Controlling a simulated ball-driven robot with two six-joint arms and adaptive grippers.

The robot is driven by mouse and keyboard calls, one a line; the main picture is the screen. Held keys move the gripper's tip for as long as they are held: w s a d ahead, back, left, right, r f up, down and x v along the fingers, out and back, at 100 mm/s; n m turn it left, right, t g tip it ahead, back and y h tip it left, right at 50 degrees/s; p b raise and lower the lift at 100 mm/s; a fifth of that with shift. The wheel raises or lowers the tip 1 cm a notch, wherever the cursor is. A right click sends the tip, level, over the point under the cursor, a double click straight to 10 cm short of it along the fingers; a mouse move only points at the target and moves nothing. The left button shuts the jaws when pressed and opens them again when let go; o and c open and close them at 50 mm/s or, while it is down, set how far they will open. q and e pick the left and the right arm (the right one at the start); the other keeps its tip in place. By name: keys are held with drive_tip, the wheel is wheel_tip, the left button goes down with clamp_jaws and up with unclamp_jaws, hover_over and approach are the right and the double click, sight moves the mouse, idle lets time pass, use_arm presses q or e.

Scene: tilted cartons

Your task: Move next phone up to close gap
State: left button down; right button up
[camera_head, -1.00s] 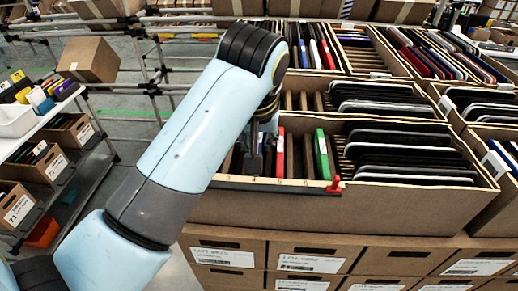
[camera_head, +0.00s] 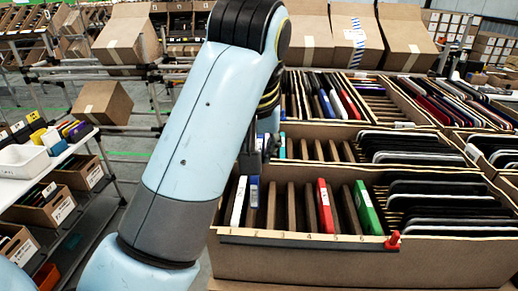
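The front carton (camera_head: 330,262) holds phones upright in slots between brown dividers. A white-edged phone (camera_head: 237,203) and a blue-and-white phone (camera_head: 253,192) stand side by side at its left end. Several black phones (camera_head: 445,202) lie stacked and tilted in the right half. My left gripper (camera_head: 250,162) is above the left end of the carton, over the white and blue phones. Its own arm hides part of it, and its fingers are too small and dark to read. My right gripper is out of view.
A red peg (camera_head: 393,240) stands on the numbered front rail. More cartons of tilted phones stand behind and to the right. A shelf with a white bin (camera_head: 22,162) and small boxes is at left.

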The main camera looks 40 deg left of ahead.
use_arm(q)
drive_tip(key=f, duration=0.2)
drive_tip(key=shift+w+d+f, duration=0.1)
drive_tip(key=shift+d+f, duration=0.15)
drive_tip(key=shift+f, duration=0.1)
drive_tip(key=shift+a+f, duration=0.1)
drive_tip(key=shift+f, duration=0.9)
drive_tip(key=shift+w+f, duration=0.1)
drive_tip(key=shift+f, duration=0.85)
drive_tip(key=shift+f+b, duration=0.55)
drive_tip(key=shift+f, duration=1.45)
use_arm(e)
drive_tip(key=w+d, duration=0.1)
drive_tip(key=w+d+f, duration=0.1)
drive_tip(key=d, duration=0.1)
